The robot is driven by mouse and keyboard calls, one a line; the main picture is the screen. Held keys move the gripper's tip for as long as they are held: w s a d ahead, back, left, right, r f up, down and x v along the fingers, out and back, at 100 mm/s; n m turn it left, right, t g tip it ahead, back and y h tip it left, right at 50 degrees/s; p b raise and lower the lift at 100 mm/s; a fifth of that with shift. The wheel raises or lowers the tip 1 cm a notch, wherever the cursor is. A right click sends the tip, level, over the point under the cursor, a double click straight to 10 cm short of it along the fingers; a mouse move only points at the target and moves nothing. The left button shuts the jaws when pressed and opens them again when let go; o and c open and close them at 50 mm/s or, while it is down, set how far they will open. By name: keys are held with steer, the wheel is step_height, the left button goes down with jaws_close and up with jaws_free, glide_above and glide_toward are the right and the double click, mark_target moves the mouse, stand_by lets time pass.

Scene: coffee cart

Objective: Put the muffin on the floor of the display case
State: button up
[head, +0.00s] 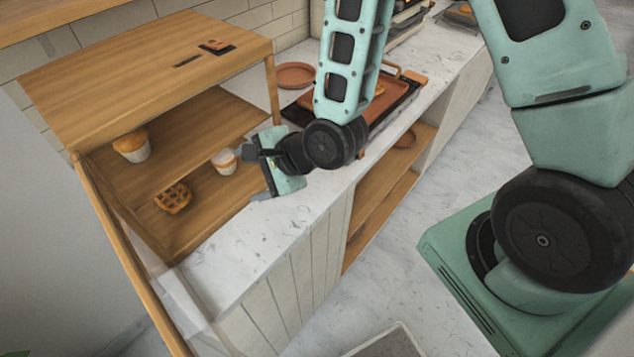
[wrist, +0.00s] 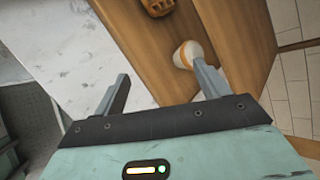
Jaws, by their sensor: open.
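The muffin (head: 131,147), with a brown top and a pale wrapper, stands upright on the middle shelf (head: 205,118) of the wooden display case (head: 145,68), towards its left end. The case floor (head: 192,230) lies below that shelf. A waffle (head: 173,198) and a small white cup-like item with a tan band (head: 224,163) are on the floor. My gripper (head: 256,174) is open and empty at the case's open front, right of the banded item and apart from the muffin. In the wrist view, one finger of my gripper (wrist: 160,72) overlaps the banded item (wrist: 187,55); contact is unclear.
A clear panel with a wooden frame (head: 135,265) stands at the case's lower left. The white counter (head: 240,255) is bare in front of the case. A terracotta plate (head: 295,75) and a tray (head: 398,100) lie to the right. The case floor's front left is clear.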

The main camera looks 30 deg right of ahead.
steer(key=s+d+r+n+g+h, duration=0.2)
steer(key=s+r+n, duration=0.4)
steer(key=s+n, duration=0.3)
steer(key=s+d+r+n+g+h, duration=0.2)
steer(key=s+r+n+g+h, duration=0.2)
steer(key=s+r+n, duration=0.3)
steer(key=s+n+g, duration=0.1)
steer(key=s+n, duration=0.2)
steer(key=n, duration=0.4)
steer(key=shift+s+d+r+n, duration=0.15)
steer(key=shift+s+d+n, duration=0.15)
steer(key=shift+n, duration=0.1)
